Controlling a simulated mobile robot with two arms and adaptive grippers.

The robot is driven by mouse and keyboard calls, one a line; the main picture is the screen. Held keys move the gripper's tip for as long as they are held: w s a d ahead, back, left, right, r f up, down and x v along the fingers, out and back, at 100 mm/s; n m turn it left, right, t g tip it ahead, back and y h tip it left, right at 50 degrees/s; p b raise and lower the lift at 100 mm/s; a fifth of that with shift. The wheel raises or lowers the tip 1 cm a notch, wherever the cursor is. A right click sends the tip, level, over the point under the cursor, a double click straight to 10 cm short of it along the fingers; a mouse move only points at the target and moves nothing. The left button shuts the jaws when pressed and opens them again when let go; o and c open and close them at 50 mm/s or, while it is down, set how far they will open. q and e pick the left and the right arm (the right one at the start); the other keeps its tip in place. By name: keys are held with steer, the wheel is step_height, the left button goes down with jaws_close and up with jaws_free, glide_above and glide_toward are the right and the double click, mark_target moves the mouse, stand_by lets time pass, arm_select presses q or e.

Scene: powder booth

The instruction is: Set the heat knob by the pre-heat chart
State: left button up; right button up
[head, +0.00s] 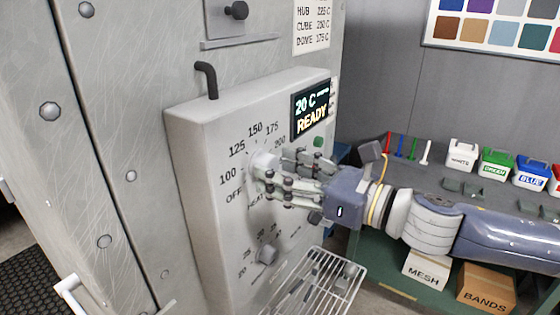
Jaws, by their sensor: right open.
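The heat knob (263,163) is a pale round knob on the grey control box, ringed by printed marks from OFF and 100 upward. My right gripper (272,174) reaches in from the right with its fingers open at the knob, partly hiding it and the higher marks. I cannot tell whether the fingers touch it or where its pointer sits. The pre-heat chart (313,25) at the top lists HUB, CUBE and DOME; DOME reads 175 C, the other figures are hard to read. The display (311,108) reads 20 C and READY. My left gripper is not in view.
A smaller dial (268,254) sits below the heat knob, and a wire rack (318,285) juts out under it. A dark handle (208,80) tops the box. Labelled tubs (497,163) stand on the shelf at right, above MESH (426,271) and BANDS (487,290) boxes.

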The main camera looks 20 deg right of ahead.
steer(key=shift+w+a, duration=0.25)
steer(key=c, duration=1.1)
